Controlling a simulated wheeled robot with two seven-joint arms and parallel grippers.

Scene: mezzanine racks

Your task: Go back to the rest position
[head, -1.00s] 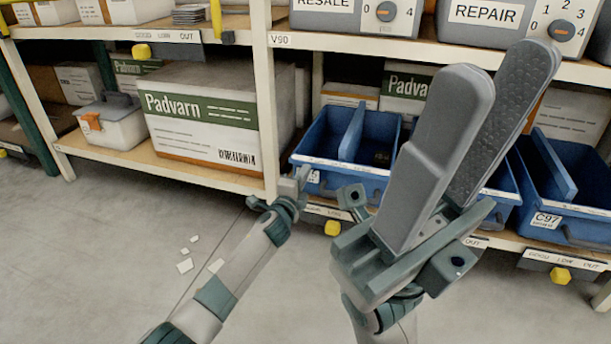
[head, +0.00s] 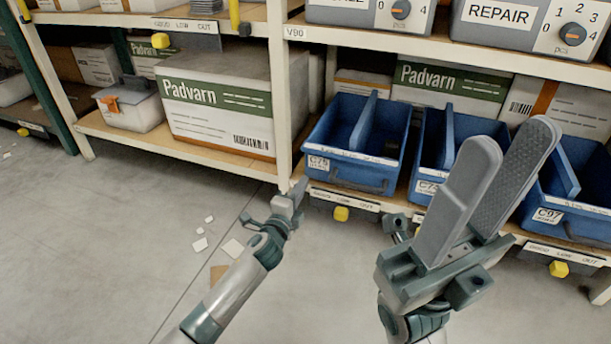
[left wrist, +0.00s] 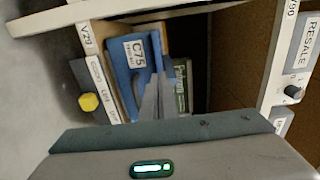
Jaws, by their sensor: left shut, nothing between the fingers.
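My left gripper (head: 299,188) is shut and empty, in front of the rack's lower shelf and left of the blue bin C79 (head: 345,170). In the left wrist view its closed grey fingers (left wrist: 152,98) point towards the lower shelf, in front of the blue bin C75 (left wrist: 138,55). My right gripper (head: 510,140) is large and near in the head view, with its fingers pointing up. They stand apart with a gap and a textured inner pad showing, and nothing is between them. The right fingers cover part of the blue bins behind.
The rack's upright (head: 279,90) stands close behind the left gripper. Blue bin C97 (head: 585,155) is at the right. A Padvarn carton (head: 215,110) and a grey toolbox (head: 132,108) sit on the left shelf. The floor (head: 110,240) is mostly clear, with some scraps (head: 232,248).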

